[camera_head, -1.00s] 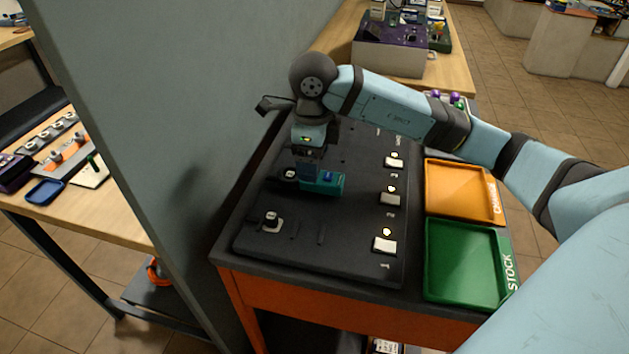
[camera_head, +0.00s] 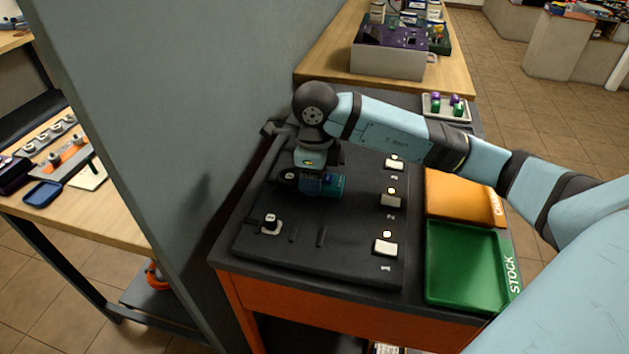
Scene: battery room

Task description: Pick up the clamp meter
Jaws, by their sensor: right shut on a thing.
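The clamp meter (camera_head: 334,187), a small teal block with a dark blue top, lies on the black panel (camera_head: 340,250). A dark round knob-like piece (camera_head: 289,176) is directly at its left; I cannot tell whether it is part of the meter. My right gripper (camera_head: 318,178) points down from above and is shut on the meter. The gripper and wrist hide much of the meter's top. I cannot tell whether the meter is clear of the panel. My left gripper is not in view.
Several white switches (camera_head: 386,248) stand along the panel's right side, and a silver-and-black knob (camera_head: 270,224) at its front left. An orange tray (camera_head: 455,195) and a green tray (camera_head: 465,265) lie to the right. A grey wall (camera_head: 190,120) rises close on the left.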

